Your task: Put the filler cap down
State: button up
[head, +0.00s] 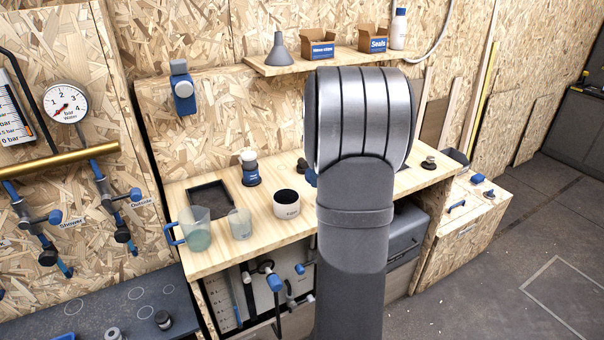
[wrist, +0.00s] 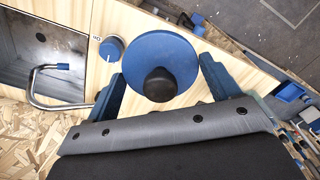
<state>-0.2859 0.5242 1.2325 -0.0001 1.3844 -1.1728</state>
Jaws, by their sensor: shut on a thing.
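In the wrist view, the filler cap, a round blue disc (wrist: 152,47) with a black knob (wrist: 160,84), sits between the two blue fingers of my gripper (wrist: 162,70). My gripper is shut on it. The cap is over the pale wooden bench top; whether it touches the wood I cannot tell. In the head view my grey arm hides my gripper and most of what it holds.
The wrist view shows a metal basin (wrist: 38,50), a curved tap (wrist: 45,95) and a blue dial (wrist: 112,48). In the head view a black tray (head: 209,203), a jug (head: 196,236), a clear cup (head: 240,224) and a white pot (head: 287,206) stand on the bench (head: 262,225).

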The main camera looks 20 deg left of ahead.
jog(key=shift+d+r, duration=0.3)
jog(key=shift+d, duration=0.1)
jog(key=w+a+f, duration=0.1)
jog(key=a+f, duration=0.1)
jog(key=a, duration=0.8)
send_over(212, 203)
notch_tip(212, 203, down, 9)
jog(key=shift+d+f, duration=0.1)
jog(key=shift+f, duration=0.1)
jog(key=shift+a+f, duration=0.25)
jog(key=shift+f, duration=1.85)
jog(key=shift+f, duration=0.1)
